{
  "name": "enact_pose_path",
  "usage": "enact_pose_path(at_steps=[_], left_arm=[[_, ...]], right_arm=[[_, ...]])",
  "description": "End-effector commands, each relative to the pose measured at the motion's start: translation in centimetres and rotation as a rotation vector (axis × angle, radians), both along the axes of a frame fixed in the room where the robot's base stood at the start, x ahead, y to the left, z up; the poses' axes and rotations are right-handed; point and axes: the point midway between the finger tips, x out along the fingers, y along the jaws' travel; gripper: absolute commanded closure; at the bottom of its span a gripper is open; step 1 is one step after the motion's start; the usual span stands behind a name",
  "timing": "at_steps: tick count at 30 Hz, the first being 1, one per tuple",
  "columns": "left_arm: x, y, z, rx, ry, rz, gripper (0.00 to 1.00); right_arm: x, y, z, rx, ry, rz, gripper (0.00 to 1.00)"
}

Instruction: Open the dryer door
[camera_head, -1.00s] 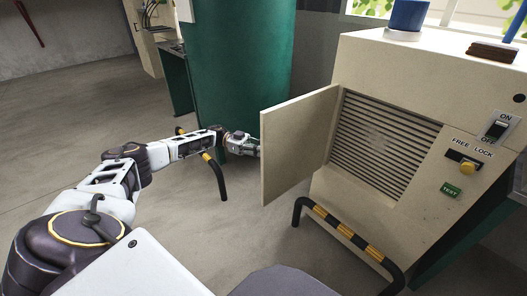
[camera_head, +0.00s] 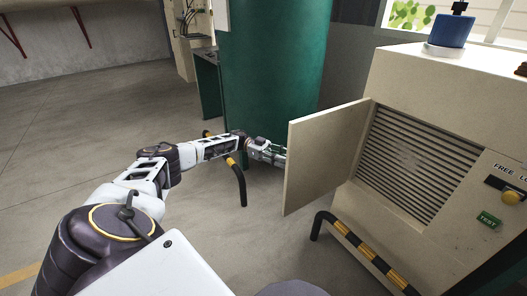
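The beige dryer (camera_head: 440,80) stands at the right. Its door (camera_head: 322,150) is swung out to the left on its right edge. The slatted grille (camera_head: 405,160) behind the door is exposed. My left arm comes in from the lower left, and my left gripper (camera_head: 280,154) is at the door's left edge. The fingertips are partly hidden at or behind the door, so I cannot tell whether they touch it or how far apart they are. My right gripper is not in view.
A striped black and yellow guard rail (camera_head: 362,250) stands in front of the dryer. Another rail (camera_head: 241,180) is by my arm. A large green cylinder (camera_head: 272,75) stands behind the gripper. A blue cup-shaped object (camera_head: 450,30) sits on the dryer. Floor at left is clear.

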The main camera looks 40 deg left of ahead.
Motion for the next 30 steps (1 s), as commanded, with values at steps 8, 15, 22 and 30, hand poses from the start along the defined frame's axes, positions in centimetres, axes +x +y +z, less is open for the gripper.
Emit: enact_pose_path(at_steps=[8, 15, 22, 30], left_arm=[[-0.4, 2.6, 0.0, 0.000, 0.000, 0.002, 0.65], [-0.7, 4.3, 0.0, 0.000, -0.001, 0.000, 0.65], [-0.9, 5.7, 0.0, 0.000, -0.001, 0.002, 0.65], [-1.2, 7.1, 0.0, 0.000, 0.000, 0.002, 0.65]], right_arm=[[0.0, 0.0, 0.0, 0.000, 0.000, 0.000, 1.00], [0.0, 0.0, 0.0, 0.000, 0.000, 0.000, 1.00], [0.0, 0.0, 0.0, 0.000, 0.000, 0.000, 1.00], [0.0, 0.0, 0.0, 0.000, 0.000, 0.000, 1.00]])
